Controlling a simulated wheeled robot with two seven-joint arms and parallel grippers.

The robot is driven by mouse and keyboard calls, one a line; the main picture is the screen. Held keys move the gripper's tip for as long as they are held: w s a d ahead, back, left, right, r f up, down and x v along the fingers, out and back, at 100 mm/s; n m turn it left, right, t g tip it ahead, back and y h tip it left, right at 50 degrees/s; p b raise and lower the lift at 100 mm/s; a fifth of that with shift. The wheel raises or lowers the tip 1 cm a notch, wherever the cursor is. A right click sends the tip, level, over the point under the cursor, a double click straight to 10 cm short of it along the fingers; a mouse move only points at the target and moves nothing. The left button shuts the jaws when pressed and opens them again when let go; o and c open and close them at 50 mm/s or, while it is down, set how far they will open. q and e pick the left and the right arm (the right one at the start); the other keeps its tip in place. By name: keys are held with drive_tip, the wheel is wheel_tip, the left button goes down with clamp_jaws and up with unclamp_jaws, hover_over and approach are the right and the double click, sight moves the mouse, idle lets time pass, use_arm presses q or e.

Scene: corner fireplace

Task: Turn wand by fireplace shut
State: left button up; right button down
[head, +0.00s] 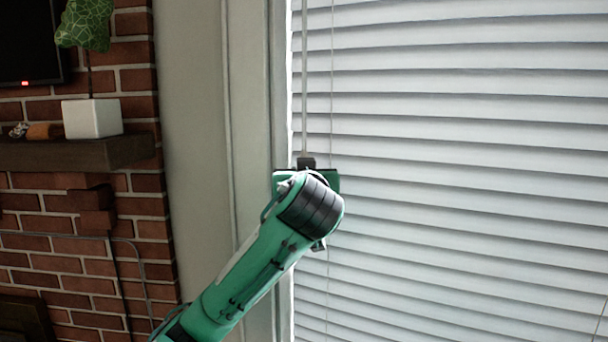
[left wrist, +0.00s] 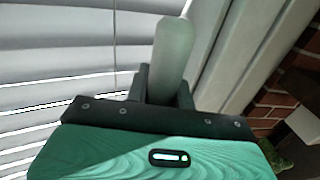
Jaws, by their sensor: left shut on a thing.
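The wand (head: 304,80) is a thin pale rod hanging upright in front of the window blinds (head: 460,150), near their left edge. In the left wrist view the wand's thicker, pale end (left wrist: 174,50) stands between my gripper's dark fingers. My left gripper (head: 306,163) is shut on the wand; my green arm hides the part below. The gripper also shows in the left wrist view (left wrist: 162,88). The blind slats look tilted nearly closed, with thin bright gaps between some in the left wrist view. My right gripper is not in view.
A window frame (head: 250,120) stands just left of the wand. Further left is a brick fireplace wall (head: 135,75) with a dark mantel (head: 75,153) bearing a white planter (head: 92,118). A thin cord (head: 331,90) hangs right of the wand.

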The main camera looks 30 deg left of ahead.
use_arm(q)
drive_tip(key=o, duration=0.9)
drive_tip(key=shift+o, duration=0.2)
drive_tip(key=b+v, duration=0.2)
drive_tip(key=v, duration=1.1)
drive_tip(key=shift+s+d, duration=0.15)
drive_tip(key=shift+s, duration=0.1)
drive_tip(key=shift+f, duration=0.1)
